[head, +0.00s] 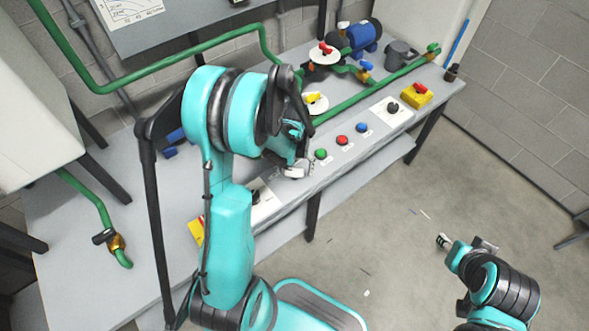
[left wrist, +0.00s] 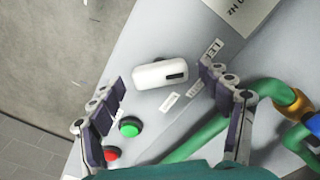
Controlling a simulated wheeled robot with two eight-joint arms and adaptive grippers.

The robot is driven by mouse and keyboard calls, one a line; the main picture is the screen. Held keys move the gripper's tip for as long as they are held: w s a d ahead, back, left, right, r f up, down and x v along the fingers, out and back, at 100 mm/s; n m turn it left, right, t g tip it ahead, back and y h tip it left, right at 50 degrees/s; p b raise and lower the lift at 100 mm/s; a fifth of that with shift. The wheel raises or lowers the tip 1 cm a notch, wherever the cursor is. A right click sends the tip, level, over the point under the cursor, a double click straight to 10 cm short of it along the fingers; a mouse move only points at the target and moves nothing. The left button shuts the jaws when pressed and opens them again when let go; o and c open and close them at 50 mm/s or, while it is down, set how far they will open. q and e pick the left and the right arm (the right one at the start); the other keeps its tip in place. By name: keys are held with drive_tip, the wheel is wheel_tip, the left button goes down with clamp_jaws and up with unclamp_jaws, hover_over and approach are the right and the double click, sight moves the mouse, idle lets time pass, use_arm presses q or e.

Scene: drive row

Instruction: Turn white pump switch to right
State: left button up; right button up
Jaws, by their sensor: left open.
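The white pump switch (left wrist: 160,73) is a rounded white knob with a dark mark at one end, on the grey panel. It lies between the spread fingers of my left gripper (left wrist: 163,95), a little beyond the fingertips; I see no contact. In the head view the switch (head: 297,171) shows just below my left gripper (head: 290,155), left of the green button, partly covered by the arm. My left gripper is open and empty. My right gripper (head: 462,245) hangs over the floor at the lower right, far from the panel; its finger opening is unclear.
A green button (head: 320,154), red button (head: 341,140) and blue button (head: 362,127) sit right of the switch. A black knob (head: 392,107) and a yellow box (head: 417,95) are farther along. Green pipes (head: 375,92) run behind.

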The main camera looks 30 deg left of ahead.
use_arm(q)
drive_tip(key=c, duration=1.2)
drive_tip(key=shift+o, duration=0.2)
drive_tip(key=shift+m, duration=0.4)
drive_tip(key=m+b, duration=0.1)
drive_tip(key=m, duration=0.2)
drive_tip(key=shift+m, duration=0.4)
drive_tip(key=m, duration=0.4)
drive_tip(key=shift+m+b, duration=0.3)
drive_tip(key=shift+b, duration=0.1)
drive_tip(key=m, duration=0.4)
drive_tip(key=shift+m, duration=0.3)
drive_tip(key=m+b, duration=0.1)
drive_tip(key=m, duration=0.3)
drive_tip(key=shift+m, duration=0.3)
